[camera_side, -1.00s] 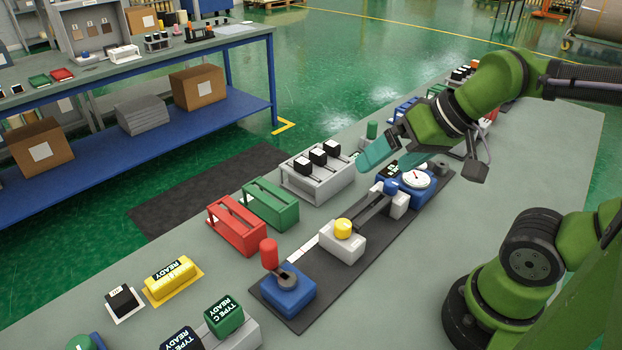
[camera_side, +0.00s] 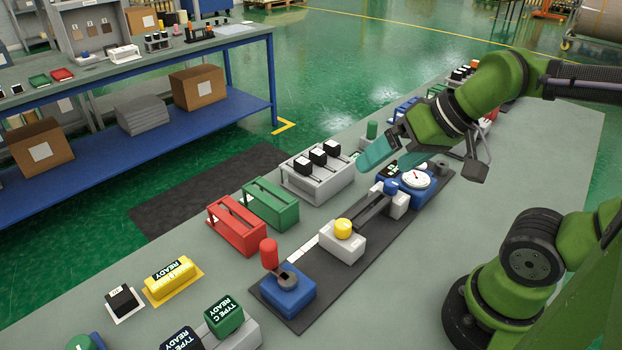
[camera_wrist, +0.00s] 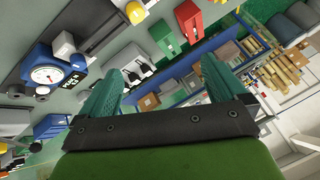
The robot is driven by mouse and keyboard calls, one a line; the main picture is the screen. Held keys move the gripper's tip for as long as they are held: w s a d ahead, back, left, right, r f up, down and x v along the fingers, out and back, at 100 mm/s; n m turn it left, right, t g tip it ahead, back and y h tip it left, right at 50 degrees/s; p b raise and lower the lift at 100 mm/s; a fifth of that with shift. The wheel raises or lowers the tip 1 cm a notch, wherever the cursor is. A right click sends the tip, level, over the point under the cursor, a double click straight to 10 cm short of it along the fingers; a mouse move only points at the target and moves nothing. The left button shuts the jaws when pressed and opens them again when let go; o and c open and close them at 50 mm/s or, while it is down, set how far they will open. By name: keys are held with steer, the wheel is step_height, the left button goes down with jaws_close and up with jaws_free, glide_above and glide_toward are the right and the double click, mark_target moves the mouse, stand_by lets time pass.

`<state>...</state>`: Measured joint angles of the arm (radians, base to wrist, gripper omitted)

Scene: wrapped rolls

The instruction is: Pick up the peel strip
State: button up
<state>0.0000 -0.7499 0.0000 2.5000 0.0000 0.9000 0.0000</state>
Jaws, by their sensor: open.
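I cannot clearly pick out a peel strip. A narrow white strip (camera_side: 304,247) lies along the left edge of the dark mat (camera_side: 310,317) in the side view, but I cannot tell whether it is the one. My gripper (camera_side: 385,155) hangs above the far end of the bench, near the blue gauge unit (camera_side: 414,193), which also shows at the left of the wrist view (camera_wrist: 47,75).
On the mat stand a white block with a yellow knob (camera_side: 343,229) and a blue block with a red handle (camera_side: 287,291). Red (camera_side: 236,226) and green (camera_side: 270,204) holders and a grey rack (camera_side: 318,175) stand to the left. The bench right of the mat is largely clear.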

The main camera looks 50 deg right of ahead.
steer(key=c, duration=1)
